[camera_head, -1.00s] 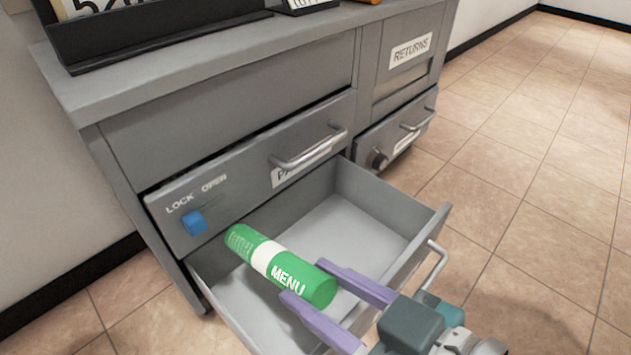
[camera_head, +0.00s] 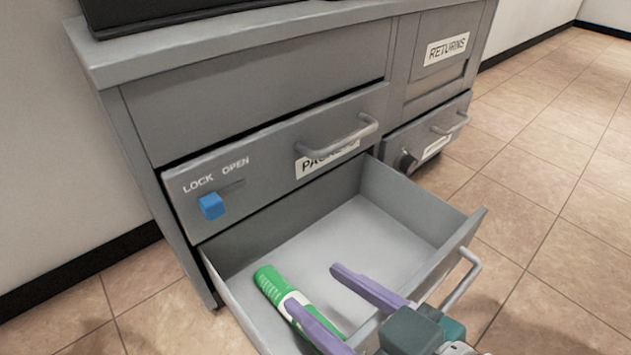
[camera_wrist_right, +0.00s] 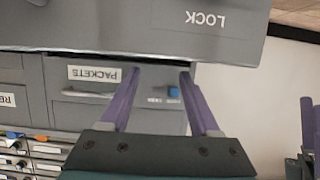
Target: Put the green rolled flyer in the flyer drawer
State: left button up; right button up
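The green rolled flyer (camera_head: 270,284) with a white band lies in the left part of the open grey drawer (camera_head: 370,236). Its near end is hidden behind a finger of my right gripper. My right gripper (camera_head: 313,287) is open over the drawer, its two purple fingers apart with nothing gripped between them. The flyer lies beside and below the left finger; I cannot tell whether they touch. In the right wrist view the open fingers (camera_wrist_right: 158,72) also show, with no flyer between them. A purple part of what looks like my left gripper (camera_wrist_right: 308,122) shows at that view's right edge; its opening is unclear.
Above the open drawer is a shut PACKETS drawer (camera_head: 270,170) with a handle and a blue LOCK/OPEN slider (camera_head: 211,206). A RETURNS compartment (camera_head: 446,52) is at the right. The open drawer's handle (camera_head: 463,280) juts out at front. The tiled floor (camera_head: 545,230) at right is clear.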

jog(key=shift+o, duration=1.2)
jog(key=r+p+v, duration=0.1)
jog(key=p+v, duration=0.7)
jog(key=v, duration=0.2)
jog(key=w+d+r+m+g+h+p, duration=0.1)
jog(key=d+r+h+p, duration=0.15)
jog(key=r+p, duration=1.5)
jog(key=w+d+r+m+g+h+p, duration=0.1)
jog(key=w+r+m+g+h+p, duration=0.15)
jog(key=r+p, duration=1.55)
jog(key=s+d+r+m+g+h+p, duration=0.1)
jog(key=s+d+r+p, duration=0.15)
jog(key=r+p, duration=1.05)
jog(key=s+d+r+g+h+p, duration=0.15)
jog(key=s+r+p, duration=0.25)
jog(key=r+p, duration=0.85)
jog(key=s+d+r+m+g+h+p, duration=0.1)
jog(key=s+d+r+g+p, duration=0.15)
jog(key=r+p, duration=1.05)
notch_tip(320, 180, up, 39)
jog(key=p, duration=3.1)
jog(key=shift+a+f+t, duration=0.25)
jog(key=shift+t, duration=0.1)
